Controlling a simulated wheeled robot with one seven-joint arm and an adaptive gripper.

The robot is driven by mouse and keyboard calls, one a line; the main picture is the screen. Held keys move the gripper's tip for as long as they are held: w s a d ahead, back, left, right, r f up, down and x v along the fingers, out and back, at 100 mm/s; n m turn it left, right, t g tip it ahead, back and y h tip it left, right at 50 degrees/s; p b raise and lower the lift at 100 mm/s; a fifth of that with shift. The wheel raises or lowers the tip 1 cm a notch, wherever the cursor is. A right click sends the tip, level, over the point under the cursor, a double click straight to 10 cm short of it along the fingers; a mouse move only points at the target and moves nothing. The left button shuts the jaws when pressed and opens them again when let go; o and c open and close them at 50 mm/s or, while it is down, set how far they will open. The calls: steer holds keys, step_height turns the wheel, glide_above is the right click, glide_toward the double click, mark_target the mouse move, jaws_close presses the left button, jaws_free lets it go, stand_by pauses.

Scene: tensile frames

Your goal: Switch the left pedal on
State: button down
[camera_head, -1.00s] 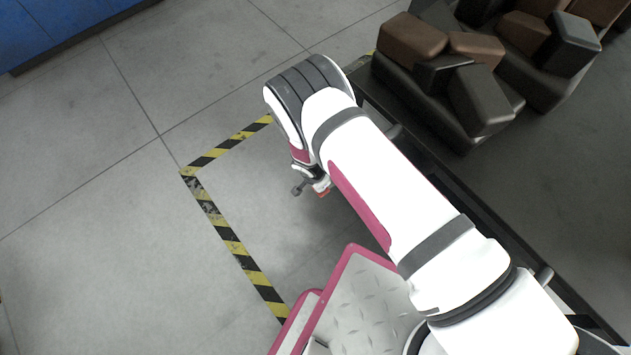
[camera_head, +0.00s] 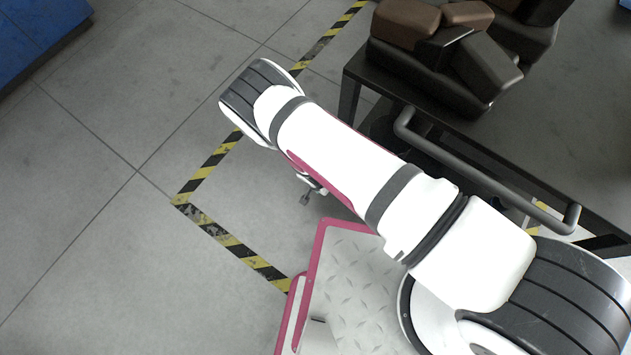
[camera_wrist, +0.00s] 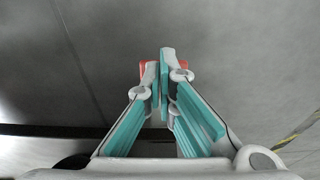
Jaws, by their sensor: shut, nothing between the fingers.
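No pedal can be made out in either view. My gripper (camera_wrist: 159,78) shows in the wrist view with its teal-padded fingers brought together at the tips and nothing between them. Red bits show beside the fingertips.
A dark table (camera_head: 358,78) with a grey rail (camera_head: 490,172) stands at the right, holding brown and black blocks (camera_head: 480,68). Yellow-black tape (camera_head: 232,242) marks the floor. A blue cabinet (camera_head: 35,30) is at upper left. Floor at left is clear.

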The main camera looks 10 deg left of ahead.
steer(key=shift+f, duration=0.4)
steer(key=shift+a, duration=0.1)
steer(key=shift+r, duration=0.1)
